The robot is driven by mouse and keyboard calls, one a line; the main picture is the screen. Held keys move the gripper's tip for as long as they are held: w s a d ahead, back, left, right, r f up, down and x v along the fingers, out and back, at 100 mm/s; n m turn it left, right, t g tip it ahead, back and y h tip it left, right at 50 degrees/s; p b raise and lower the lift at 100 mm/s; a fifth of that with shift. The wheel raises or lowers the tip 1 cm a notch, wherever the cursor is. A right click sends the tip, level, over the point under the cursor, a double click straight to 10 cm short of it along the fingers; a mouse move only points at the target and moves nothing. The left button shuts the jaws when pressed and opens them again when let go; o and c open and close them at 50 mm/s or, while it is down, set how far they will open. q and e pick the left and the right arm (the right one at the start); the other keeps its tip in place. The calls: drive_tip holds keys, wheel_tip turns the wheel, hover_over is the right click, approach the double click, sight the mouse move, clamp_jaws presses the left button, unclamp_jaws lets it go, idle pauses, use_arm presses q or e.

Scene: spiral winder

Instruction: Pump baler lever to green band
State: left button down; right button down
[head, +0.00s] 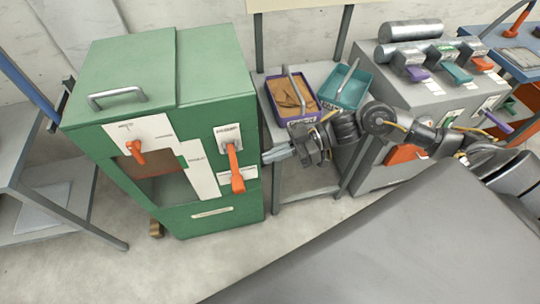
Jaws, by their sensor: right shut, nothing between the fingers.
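The green baler (190,120) stands on the floor left of centre, with a grey handle on its top. On its front, the orange lever (236,172) hangs downward from a white plate at the right. A second orange handle (136,152) sits on a white panel at the left, above a dark window. My left gripper is out of view.
A grey stand (310,186) right of the baler holds a purple bin (291,118) and a teal bin (345,97). A grey machine (415,80) with coloured levers stands further right. A grey shelf table (60,235) is at the left. Floor in front of the baler is clear.

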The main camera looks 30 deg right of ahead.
sight(234, 166)
drive_tip(key=w+a+f+p, duration=0.1)
drive_tip(key=a+f, duration=0.4)
drive_tip(key=a, duration=0.2)
drive_tip(key=shift+a+f+p, duration=0.25)
drive_tip(key=shift+f+p, duration=0.1)
drive_tip(key=shift+f, duration=0.05)
